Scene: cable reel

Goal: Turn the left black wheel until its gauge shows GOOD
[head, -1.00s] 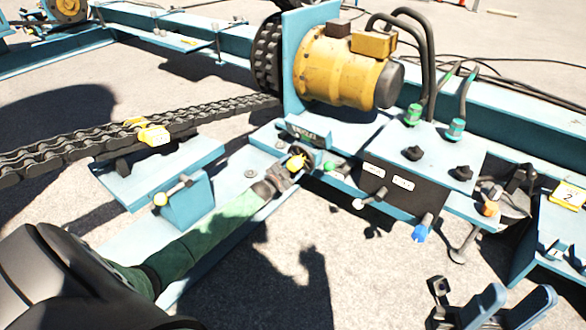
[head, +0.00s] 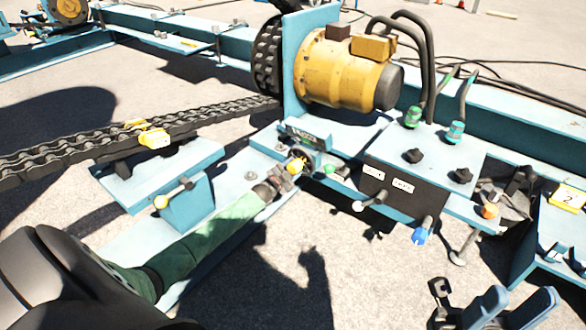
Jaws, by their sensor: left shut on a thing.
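My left gripper (head: 291,172), on its green-sleeved arm, is shut at a small yellow handle (head: 298,163), below a dark gauge plate (head: 304,136). The wheel there is mostly hidden by the gripper, and the gauge's lettering is too small to read. Two black knobs sit on the control box, a left one (head: 414,156) and a right one (head: 463,175). Two white labels (head: 374,172) on the box front are also illegible. What looks like my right gripper (head: 516,306) is at the bottom right, its blue-grey fingers apart and empty, away from the box.
A yellow motor (head: 335,70) stands behind the box. A heavy chain (head: 70,150) runs in from the left. A crank with a white knob (head: 359,205) and a blue-tipped one (head: 420,235) stick out in front. The paved ground at the lower middle is clear.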

